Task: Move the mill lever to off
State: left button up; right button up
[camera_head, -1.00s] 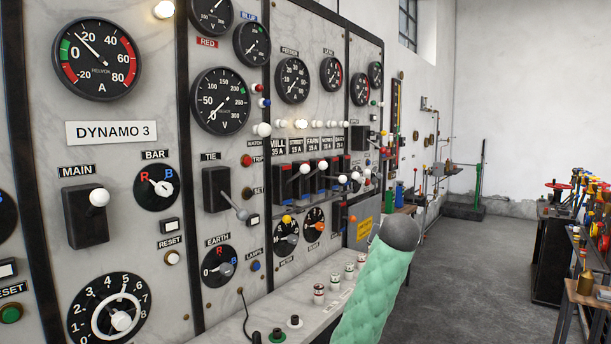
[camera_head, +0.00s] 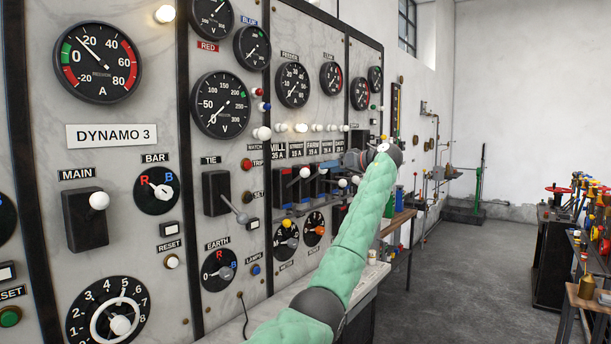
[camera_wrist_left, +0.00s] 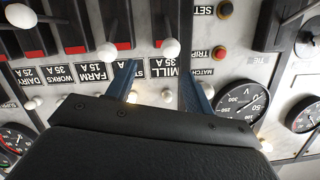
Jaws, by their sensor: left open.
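The mill lever is on the first of a row of dark, red-edged switch boxes on the marble panel. Its white knob (camera_head: 305,172) sticks out below the MILL 35 A label (camera_head: 278,149). In the left wrist view, where the panel appears upside down, the white knob (camera_wrist_left: 170,48) is beside the MILL label (camera_wrist_left: 184,68). My left gripper (camera_wrist_left: 160,72) is open and empty, its two blue fingers spread on either side of the knob's line and apart from it. In the head view my left gripper (camera_head: 338,163) is right of the mill knob, partly hiding the row. My right gripper is out of view.
Neighbouring white lever knobs (camera_head: 342,183) stand close to the right of the mill lever. The tie lever (camera_head: 240,215) sticks out at lower left. Gauges and lamps surround the row. Open floor (camera_head: 450,280) lies right of the panel.

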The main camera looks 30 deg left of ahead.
aim_at(305, 173)
pick_arm(q)
jog(key=a+f+n+g, duration=0.1)
jog(key=a+n, duration=0.1)
jog(key=a, duration=0.1)
jog(key=a+n+g+y+p, duration=0.1)
jog(key=a+n, duration=0.1)
jog(key=a, duration=0.1)
jog(key=s+a+f+n+g+y+p, duration=0.1)
jog(key=a+n+g, duration=0.1)
jog(key=a, duration=0.1)
jog(key=shift+s+f, duration=0.1)
jog(key=shift+f, duration=0.2)
jog(key=shift+s+a+p, duration=0.1)
jog(key=shift+a+p, duration=0.2)
jog(key=shift+a, duration=0.2)
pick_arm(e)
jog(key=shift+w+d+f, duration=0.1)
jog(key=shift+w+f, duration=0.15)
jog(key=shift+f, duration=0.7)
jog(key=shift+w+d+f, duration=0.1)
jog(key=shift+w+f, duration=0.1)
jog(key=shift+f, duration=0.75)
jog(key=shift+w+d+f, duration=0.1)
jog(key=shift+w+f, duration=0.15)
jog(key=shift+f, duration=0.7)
pick_arm(q)
grip_shut()
